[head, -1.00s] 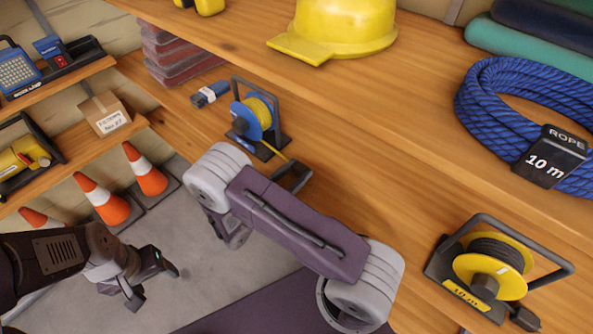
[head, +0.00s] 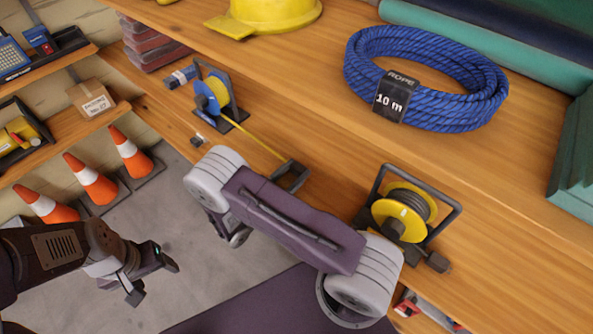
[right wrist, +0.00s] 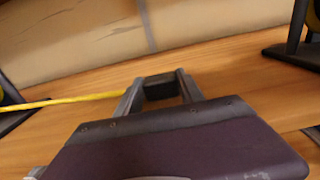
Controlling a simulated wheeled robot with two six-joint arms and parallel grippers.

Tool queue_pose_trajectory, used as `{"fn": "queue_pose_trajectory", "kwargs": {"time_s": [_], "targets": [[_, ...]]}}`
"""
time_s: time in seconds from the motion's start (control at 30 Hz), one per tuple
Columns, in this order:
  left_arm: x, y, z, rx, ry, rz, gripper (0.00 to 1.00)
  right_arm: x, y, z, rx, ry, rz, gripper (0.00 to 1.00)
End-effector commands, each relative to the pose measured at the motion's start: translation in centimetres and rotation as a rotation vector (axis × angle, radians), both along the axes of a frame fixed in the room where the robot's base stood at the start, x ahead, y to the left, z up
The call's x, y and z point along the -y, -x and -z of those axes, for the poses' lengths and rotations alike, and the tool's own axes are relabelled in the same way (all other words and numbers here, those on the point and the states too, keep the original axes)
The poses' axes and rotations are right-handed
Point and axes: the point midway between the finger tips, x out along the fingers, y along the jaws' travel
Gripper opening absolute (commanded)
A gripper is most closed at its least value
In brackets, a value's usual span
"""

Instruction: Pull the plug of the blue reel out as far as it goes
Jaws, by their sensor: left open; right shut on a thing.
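The blue reel (head: 205,97) stands on the wooden shelf in its dark frame, wound with yellow cord. A stretch of yellow cord (head: 255,139) runs straight from it to my right gripper (head: 293,178). In the right wrist view, my right gripper (right wrist: 160,88) is shut on the dark plug (right wrist: 159,87), with the cord (right wrist: 70,100) leading off to the left. In the head view the plug is hard to make out between the fingers. My left gripper (head: 152,277) is open and empty above the grey floor, away from the shelf.
A yellow reel (head: 400,220) in a dark frame stands right of my right gripper. A blue rope coil (head: 425,80) and a yellow helmet (head: 270,15) lie on the upper shelf. Orange cones (head: 92,180) stand on the floor at left.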

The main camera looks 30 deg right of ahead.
Motion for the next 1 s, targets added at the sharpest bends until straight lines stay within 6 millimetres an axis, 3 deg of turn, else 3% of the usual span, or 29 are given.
{"fn": "queue_pose_trajectory", "kwargs": {"time_s": [0.27,0.3,0.37,0.7,1.0], "targets": [[0.0,0.0,0.0,0.000,0.000,0.000,0.66,0.2,0.3,0.1,-0.007,0.005,0.009,0.00],[0.0,0.0,0.0,0.000,0.000,0.000,0.66,0.2,0.3,0.1,-0.007,0.005,0.009,0.53],[0.0,0.0,0.0,0.000,0.000,0.000,0.66,0.2,0.3,0.1,-0.007,0.005,0.009,0.67],[0.0,0.0,0.0,0.000,0.000,0.000,0.66,-0.3,0.3,0.0,-0.004,0.004,0.005,0.67],[0.0,0.0,0.0,0.000,0.000,0.000,0.66,-6.0,2.7,0.1,-0.003,0.002,0.001,0.67]]}}
